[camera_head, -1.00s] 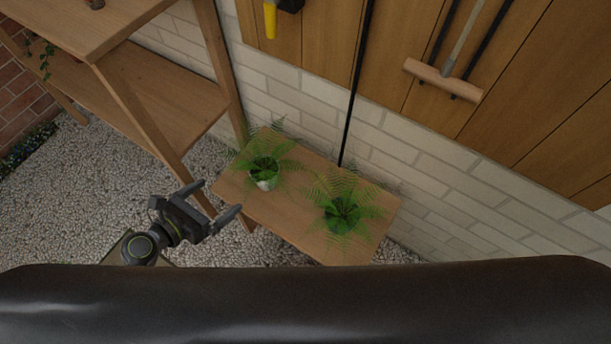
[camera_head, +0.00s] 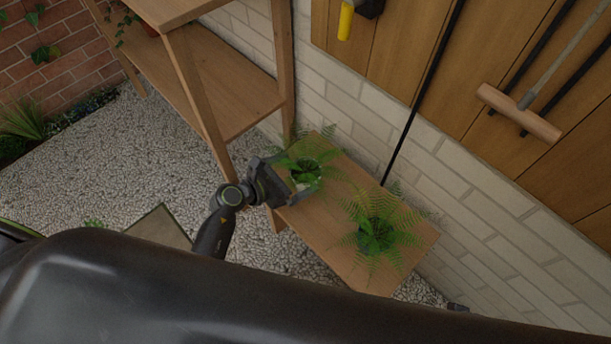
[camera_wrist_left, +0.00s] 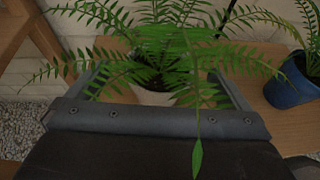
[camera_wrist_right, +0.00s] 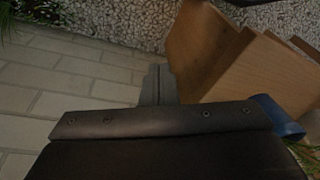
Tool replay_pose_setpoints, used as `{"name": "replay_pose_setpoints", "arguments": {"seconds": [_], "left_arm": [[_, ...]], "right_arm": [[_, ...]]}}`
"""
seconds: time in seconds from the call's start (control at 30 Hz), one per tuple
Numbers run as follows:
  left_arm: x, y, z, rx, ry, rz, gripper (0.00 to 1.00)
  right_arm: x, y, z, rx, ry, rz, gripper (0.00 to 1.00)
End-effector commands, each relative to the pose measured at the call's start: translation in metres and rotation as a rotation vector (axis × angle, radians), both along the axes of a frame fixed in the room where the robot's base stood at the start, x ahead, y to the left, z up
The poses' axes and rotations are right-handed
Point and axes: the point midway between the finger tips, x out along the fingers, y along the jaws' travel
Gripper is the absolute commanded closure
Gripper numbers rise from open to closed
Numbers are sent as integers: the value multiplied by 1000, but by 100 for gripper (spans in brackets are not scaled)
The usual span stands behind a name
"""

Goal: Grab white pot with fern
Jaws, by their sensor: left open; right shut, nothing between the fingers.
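My left gripper (camera_head: 296,178) is open. Its fingers reach on either side of the white pot in the left wrist view; contact is not clear.
A second fern in a blue pot (camera_wrist_left: 291,83) stands to the right on the bench (camera_head: 345,243). A wooden shelf (camera_head: 240,98) rises behind left. A black pole (camera_head: 425,82) leans by the brick wall. Gravel lies left.

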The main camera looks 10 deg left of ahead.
Motion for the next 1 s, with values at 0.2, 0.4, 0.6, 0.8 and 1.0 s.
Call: {"name": "replay_pose_setpoints", "arguments": {"seconds": [0.2, 0.4, 0.6, 0.8, 1.0], "left_arm": [[23, -20, -17, -2, 1, 0, 0], [29, -24, -19, 0, 1, 1, 0], [29, -24, -19, 0, 1, 1, 8], [29, -24, -19, 0, 0, 1, 34], [29, -24, -19, 0, 0, 1, 59]], "right_arm": [[5, 3, 12, 16, -54, 5, 100], [6, 4, 16, 20, -66, 6, 100], [6, 4, 16, 20, -65, 6, 100], [6, 4, 16, 19, -65, 6, 100], [6, 4, 16, 19, -65, 6, 100]]}}
